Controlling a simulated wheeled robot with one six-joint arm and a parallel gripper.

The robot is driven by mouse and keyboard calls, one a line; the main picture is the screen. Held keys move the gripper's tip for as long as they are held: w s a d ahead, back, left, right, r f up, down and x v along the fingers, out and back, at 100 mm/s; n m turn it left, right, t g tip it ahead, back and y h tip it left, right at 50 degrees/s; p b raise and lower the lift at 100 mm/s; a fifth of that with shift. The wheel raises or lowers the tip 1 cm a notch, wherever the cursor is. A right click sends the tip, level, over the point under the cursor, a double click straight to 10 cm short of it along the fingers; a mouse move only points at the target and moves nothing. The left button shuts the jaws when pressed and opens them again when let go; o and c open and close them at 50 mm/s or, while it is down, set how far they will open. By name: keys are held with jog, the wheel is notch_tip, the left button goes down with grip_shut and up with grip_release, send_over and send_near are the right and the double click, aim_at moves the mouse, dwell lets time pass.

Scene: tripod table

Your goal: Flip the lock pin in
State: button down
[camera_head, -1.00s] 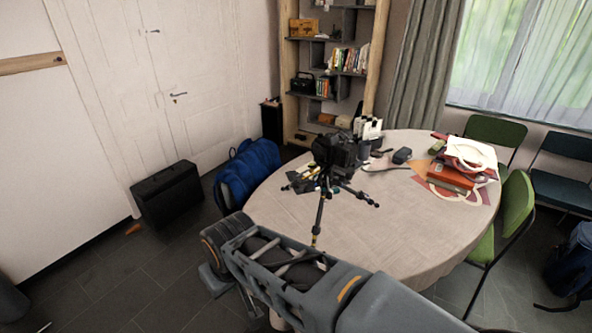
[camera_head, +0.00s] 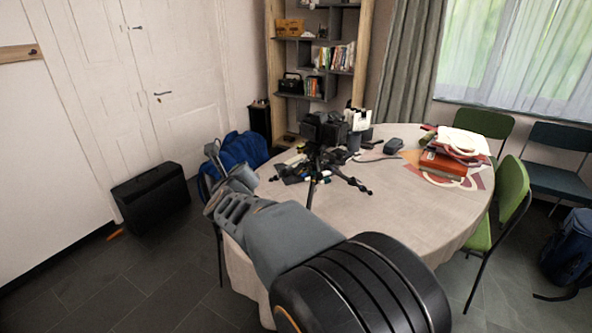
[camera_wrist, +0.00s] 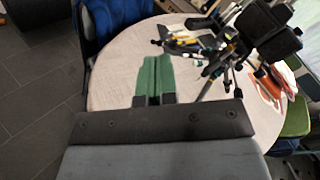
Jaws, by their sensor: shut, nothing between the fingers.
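A black camera (camera_head: 326,128) sits on a small black tripod (camera_head: 343,178) that stands with spread legs on the round table (camera_head: 400,215). In the wrist view the camera (camera_wrist: 268,24) and the tripod (camera_wrist: 232,62) are at the upper right. The lock pin is too small to tell in either view. My gripper (camera_head: 212,150) is at the table's left edge, left of the tripod and apart from it. In the wrist view my gripper's green fingers (camera_wrist: 153,60) are together with nothing between them, over the cloth.
Small tools and dark items (camera_head: 292,168) lie left of the tripod. A stack of red and white books (camera_head: 447,160) lies at the table's right. A blue bag (camera_head: 240,150) is beyond the table's left edge. Green chairs (camera_head: 510,190) stand at the right. The front tabletop is clear.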

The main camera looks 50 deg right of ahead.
aim_at(299, 153)
jog(key=s+d+f+m+g+h+b, duration=0.1)
jog(key=s+d+m+g+h, duration=0.4)
jog(key=m, duration=0.7)
jog(key=d+f+g, duration=0.1)
jog(key=d, duration=0.1)
jog(key=shift+d+f+m+g+h+b, duration=0.2)
jog(key=shift+d+m+g+h+b, duration=0.1)
jog(key=shift+d+h+b, duration=0.1)
jog(key=shift+d, duration=0.1)
jog(key=p+x, duration=0.1)
jog(key=x, duration=1.2)
jog(key=shift+w+d+f+p, duration=0.1)
jog(key=shift+w+d+p, duration=0.05)
jog(key=shift+d+p, duration=0.2)
